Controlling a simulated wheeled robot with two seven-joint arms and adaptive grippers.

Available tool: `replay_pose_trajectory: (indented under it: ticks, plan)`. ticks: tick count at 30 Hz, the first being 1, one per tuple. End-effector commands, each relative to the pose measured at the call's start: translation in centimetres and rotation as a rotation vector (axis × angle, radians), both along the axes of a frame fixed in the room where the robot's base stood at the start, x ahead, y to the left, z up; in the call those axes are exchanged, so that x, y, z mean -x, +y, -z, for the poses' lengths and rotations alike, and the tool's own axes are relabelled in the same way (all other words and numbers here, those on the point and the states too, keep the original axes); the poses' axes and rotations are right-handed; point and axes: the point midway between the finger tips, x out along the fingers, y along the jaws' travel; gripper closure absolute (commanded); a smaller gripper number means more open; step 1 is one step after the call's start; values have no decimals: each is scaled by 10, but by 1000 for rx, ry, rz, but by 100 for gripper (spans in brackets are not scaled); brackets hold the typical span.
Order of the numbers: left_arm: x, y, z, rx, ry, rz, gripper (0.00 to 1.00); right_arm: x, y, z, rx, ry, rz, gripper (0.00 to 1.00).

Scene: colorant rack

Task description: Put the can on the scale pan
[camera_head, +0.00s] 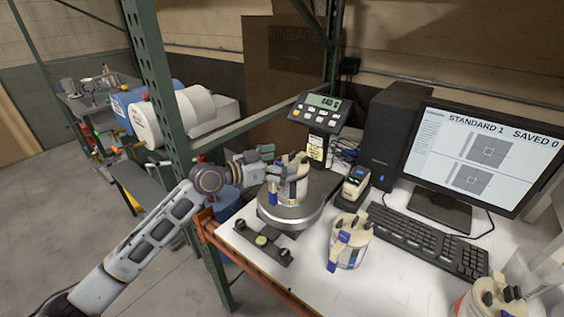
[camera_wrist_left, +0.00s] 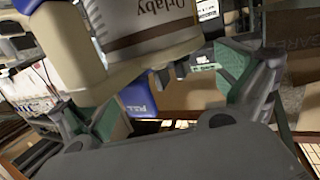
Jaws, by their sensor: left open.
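A can with a beige top, a grey label band and a blue tab (camera_head: 291,188) stands upright on the round metal scale pan (camera_head: 303,222). My left gripper (camera_head: 268,163) is open at the can's left side, by its upper part. In the left wrist view the can (camera_wrist_left: 150,38) looms close above the open fingers, with part of its lettering visible. The green finger pads (camera_wrist_left: 168,92) are spread apart. Whether a finger touches the can cannot be told. My right gripper is not in view.
A similar can (camera_head: 349,243) stands on the white bench right of the scale, and another (camera_head: 487,301) at the lower right. A keyboard (camera_head: 430,240), monitor (camera_head: 478,155) and scale display (camera_head: 318,110) stand behind. A green rack post (camera_head: 158,80) rises by my left arm.

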Motion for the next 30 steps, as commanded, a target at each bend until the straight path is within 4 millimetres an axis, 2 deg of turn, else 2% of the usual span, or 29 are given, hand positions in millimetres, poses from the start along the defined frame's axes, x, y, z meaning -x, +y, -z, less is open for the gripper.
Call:
replay_pose_trajectory:
  ticks: [10, 30]
  plan:
    - [1, 1, -3, 0, 0, -1, 0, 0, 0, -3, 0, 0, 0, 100]
    - [36, 53, -10, -2, 1, -1, 0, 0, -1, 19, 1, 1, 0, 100]
